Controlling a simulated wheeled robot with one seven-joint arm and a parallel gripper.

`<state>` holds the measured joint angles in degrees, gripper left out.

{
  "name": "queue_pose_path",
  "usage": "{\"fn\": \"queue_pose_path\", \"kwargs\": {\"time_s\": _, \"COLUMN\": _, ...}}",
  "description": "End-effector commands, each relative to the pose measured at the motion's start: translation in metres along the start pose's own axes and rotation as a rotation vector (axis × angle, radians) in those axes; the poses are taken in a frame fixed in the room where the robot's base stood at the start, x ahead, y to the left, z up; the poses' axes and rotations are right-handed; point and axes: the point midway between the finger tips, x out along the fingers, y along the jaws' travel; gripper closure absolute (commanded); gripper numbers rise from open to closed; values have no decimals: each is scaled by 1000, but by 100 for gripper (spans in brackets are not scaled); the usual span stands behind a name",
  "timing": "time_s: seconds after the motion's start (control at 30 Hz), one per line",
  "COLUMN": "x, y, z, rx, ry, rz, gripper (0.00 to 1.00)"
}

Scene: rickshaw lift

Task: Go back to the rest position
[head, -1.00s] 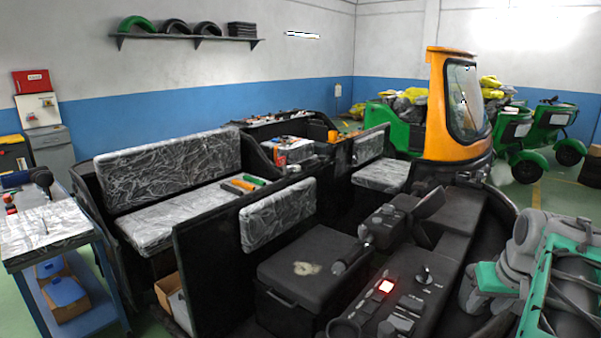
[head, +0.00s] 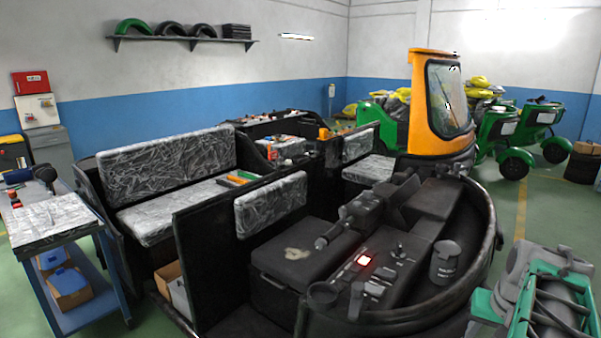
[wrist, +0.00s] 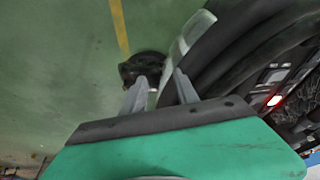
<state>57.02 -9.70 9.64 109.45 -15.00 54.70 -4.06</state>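My gripper (wrist: 160,92) shows in the wrist view with two grey fingers apart and a gap between them. Nothing is visibly held. It is over the green floor, beside the curved dark edge of the vehicle (wrist: 245,45). A black object (wrist: 143,68) shows just beyond the fingertips; I cannot tell what it is. In the head view my grey and green arm is at the lower right, and the fingers cannot be made out there.
The black open rickshaw body (head: 480,225) fills the middle, with a lit red button (head: 364,260) and a dark canister (head: 445,262) at its front. A blue cart (head: 90,300) stands at left. Green vehicles (head: 505,130) stand at back right.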

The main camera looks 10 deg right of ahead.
Motion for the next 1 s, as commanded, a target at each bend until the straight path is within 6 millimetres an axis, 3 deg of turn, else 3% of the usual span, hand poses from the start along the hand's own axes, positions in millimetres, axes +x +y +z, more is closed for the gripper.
{"fn": "queue_pose_path", "kwargs": {"time_s": 0.13, "x": 20, "y": 0, "z": 43, "rx": 89, "ry": -60, "rz": 25, "gripper": 64}}
{"fn": "queue_pose_path", "kwargs": {"time_s": 0.27, "x": 31, "y": -24, "z": 82, "rx": 89, "ry": -102, "rz": 43, "gripper": 64}}
{"fn": "queue_pose_path", "kwargs": {"time_s": 0.57, "x": 36, "y": -123, "z": 159, "rx": -185, "ry": -123, "rz": 27, "gripper": 64}}
{"fn": "queue_pose_path", "kwargs": {"time_s": 0.8, "x": -2, "y": -235, "z": 197, "rx": -586, "ry": -9, "rz": -106, "gripper": 64}}
{"fn": "queue_pose_path", "kwargs": {"time_s": 0.9, "x": -7, "y": -255, "z": 209, "rx": -669, "ry": -2, "rz": -136, "gripper": 64}}
{"fn": "queue_pose_path", "kwargs": {"time_s": 1.0, "x": -8, "y": -260, "z": 214, "rx": -694, "ry": -4, "rz": -143, "gripper": 64}}
